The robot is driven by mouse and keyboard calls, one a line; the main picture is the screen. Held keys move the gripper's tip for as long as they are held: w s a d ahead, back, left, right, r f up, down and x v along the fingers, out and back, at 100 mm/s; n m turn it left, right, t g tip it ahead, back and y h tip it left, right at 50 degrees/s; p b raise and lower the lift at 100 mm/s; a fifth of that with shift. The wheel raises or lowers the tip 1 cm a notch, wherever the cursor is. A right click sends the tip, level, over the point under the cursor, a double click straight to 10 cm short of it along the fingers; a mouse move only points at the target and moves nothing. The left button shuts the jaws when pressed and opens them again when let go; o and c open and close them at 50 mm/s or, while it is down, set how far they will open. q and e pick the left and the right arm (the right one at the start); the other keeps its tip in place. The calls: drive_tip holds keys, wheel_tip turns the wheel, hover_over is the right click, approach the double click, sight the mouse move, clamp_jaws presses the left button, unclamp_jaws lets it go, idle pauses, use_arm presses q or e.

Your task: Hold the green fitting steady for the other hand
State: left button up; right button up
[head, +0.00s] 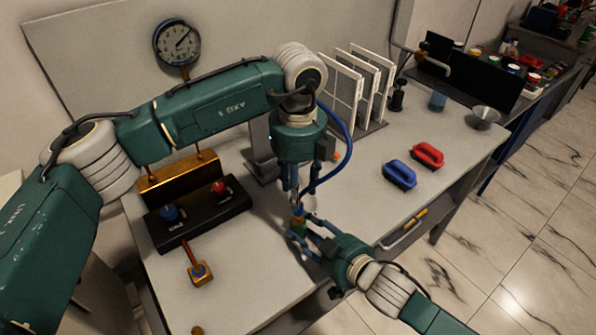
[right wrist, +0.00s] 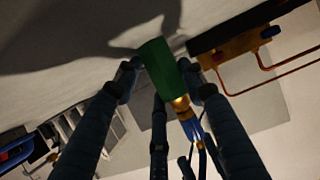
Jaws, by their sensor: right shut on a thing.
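The green fitting (head: 299,229) is a small block between the fingertips of my right gripper (head: 303,233), above the table's front part. In the right wrist view the green fitting (right wrist: 160,66) sits between both fingers, which are shut on it. A brass-coloured piece (right wrist: 182,104) adjoins one end of the fitting; I cannot tell whether they are joined. My left gripper (head: 298,207) points down from above. Its blue fingers close around the brass piece, just above the green fitting in the head view. The exact contact is small and dark.
A black box with a blue and a red knob (head: 196,212) stands at the left, a brass block (head: 200,273) before it. A blue (head: 399,175) and a red (head: 428,155) handled item lie right. White panels (head: 345,85) stand behind; a gauge (head: 177,43) hangs at the back.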

use_arm(q)
drive_tip(key=shift+f, duration=2.7)
drive_tip(key=shift+w, duration=0.1)
clamp_jaws()
